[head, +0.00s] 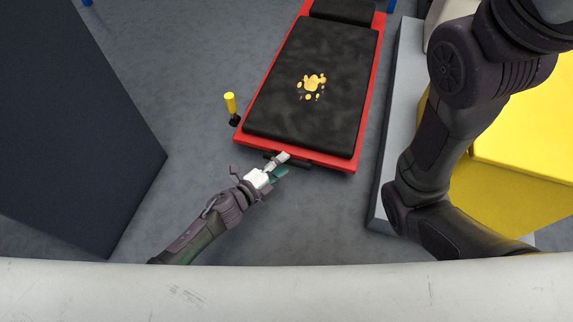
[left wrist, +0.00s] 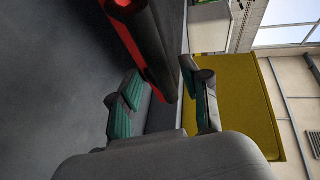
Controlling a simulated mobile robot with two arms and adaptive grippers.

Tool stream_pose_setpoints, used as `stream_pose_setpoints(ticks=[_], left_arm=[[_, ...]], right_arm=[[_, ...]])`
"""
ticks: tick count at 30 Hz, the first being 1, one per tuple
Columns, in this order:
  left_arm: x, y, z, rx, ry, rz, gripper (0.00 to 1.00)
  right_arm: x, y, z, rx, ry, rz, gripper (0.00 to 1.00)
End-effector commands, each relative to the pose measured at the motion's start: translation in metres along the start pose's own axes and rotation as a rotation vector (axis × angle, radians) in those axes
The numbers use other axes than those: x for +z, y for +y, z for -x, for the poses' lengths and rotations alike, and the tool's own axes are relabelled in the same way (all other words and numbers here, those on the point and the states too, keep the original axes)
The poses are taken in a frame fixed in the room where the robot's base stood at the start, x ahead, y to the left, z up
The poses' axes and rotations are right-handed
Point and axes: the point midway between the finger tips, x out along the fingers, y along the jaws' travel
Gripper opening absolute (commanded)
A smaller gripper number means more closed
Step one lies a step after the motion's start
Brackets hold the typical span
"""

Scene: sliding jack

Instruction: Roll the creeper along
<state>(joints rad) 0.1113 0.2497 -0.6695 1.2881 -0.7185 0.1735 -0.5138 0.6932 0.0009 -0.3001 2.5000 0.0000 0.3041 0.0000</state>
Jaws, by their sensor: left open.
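The creeper (head: 253,141) is a flat red frame with a black padded top and a yellow splatter mark. It lies on the grey floor, at upper middle in the head view. My left gripper (head: 281,166) is open at this near end.
A yellow-handled object (head: 231,103) stands on the floor left of the creeper. A large dark panel (head: 70,130) fills the left. A yellow block (head: 525,140) and a grey ledge (head: 393,130) stand right of the creeper.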

Motion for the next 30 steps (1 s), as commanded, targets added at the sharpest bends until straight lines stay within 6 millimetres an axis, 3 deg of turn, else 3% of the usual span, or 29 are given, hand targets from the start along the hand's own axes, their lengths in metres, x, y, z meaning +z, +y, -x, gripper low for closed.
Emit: stream_pose_setpoints(ticks=[6, 16, 17, 25, 30], left_arm=[[0.000, 0.001, -0.024, -0.001, 0.000, 0.000, 0.47], [0.000, 0.000, -0.027, 0.000, 0.000, 0.001, 0.47], [0.000, 0.000, -0.027, 0.000, 0.000, 0.001, 0.46], [0.000, 0.000, -0.027, 0.000, 0.000, 0.001, 0.01], [0.000, 0.000, -0.027, 0.000, 0.000, 0.001, 0.00]], right_arm=[[-0.005, -0.003, 0.011, -0.001, 0.003, 0.001, 0.40], [-0.005, -0.003, 0.011, -0.002, 0.004, 0.001, 0.40], [-0.005, -0.003, 0.011, -0.002, 0.004, 0.001, 0.40], [-0.005, -0.003, 0.011, -0.002, 0.004, 0.000, 0.40], [-0.005, -0.003, 0.011, -0.002, 0.004, 0.000, 0.40]])
